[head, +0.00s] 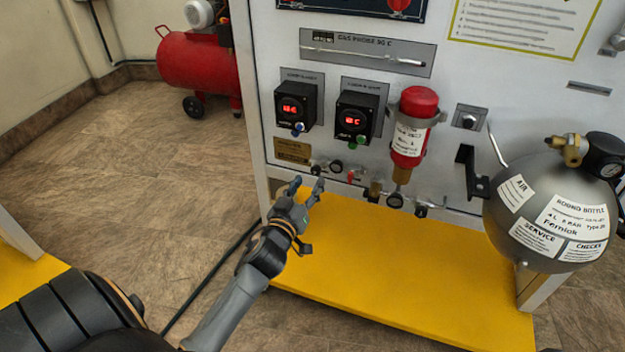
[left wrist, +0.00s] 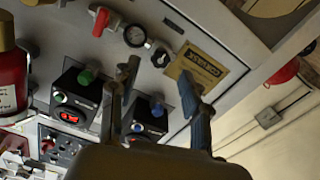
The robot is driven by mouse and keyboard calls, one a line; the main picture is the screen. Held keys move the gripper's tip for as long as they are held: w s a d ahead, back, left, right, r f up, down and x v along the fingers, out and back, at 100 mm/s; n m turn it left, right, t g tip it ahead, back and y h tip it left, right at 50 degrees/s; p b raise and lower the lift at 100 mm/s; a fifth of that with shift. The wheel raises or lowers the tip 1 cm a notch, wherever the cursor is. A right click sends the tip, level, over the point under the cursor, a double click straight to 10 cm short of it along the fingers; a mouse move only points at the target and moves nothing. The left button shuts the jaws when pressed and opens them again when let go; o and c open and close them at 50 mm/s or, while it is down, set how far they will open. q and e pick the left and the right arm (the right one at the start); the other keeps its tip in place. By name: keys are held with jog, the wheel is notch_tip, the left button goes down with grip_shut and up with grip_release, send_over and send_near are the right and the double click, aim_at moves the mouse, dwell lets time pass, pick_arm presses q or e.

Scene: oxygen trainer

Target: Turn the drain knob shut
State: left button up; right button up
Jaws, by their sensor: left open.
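A small dark knob (head: 316,170) sits low on the white panel, just left of a round gauge (head: 336,166). I cannot read a label that marks it as the drain knob. In the left wrist view the dark knob (left wrist: 160,57) shows between and beyond the fingertips, beside the gauge (left wrist: 135,35). My left gripper (head: 308,187) is open and empty, just in front of and below this knob in the head view. Its two fingers (left wrist: 159,75) are spread apart in the left wrist view. I see no contact with the knob. My right gripper is not in view.
A red lever (head: 351,177) and other small fittings line the panel's lower edge. Two black display boxes (head: 296,104) and a red cylinder (head: 409,140) stick out above. A grey round bottle (head: 550,212) stands at right. The yellow base (head: 400,270) is bare.

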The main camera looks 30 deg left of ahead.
aim_at(315, 172)
pick_arm(q)
jog(key=shift+b+x, duration=0.35)
jog(key=shift+x, duration=1.6)
grip_shut()
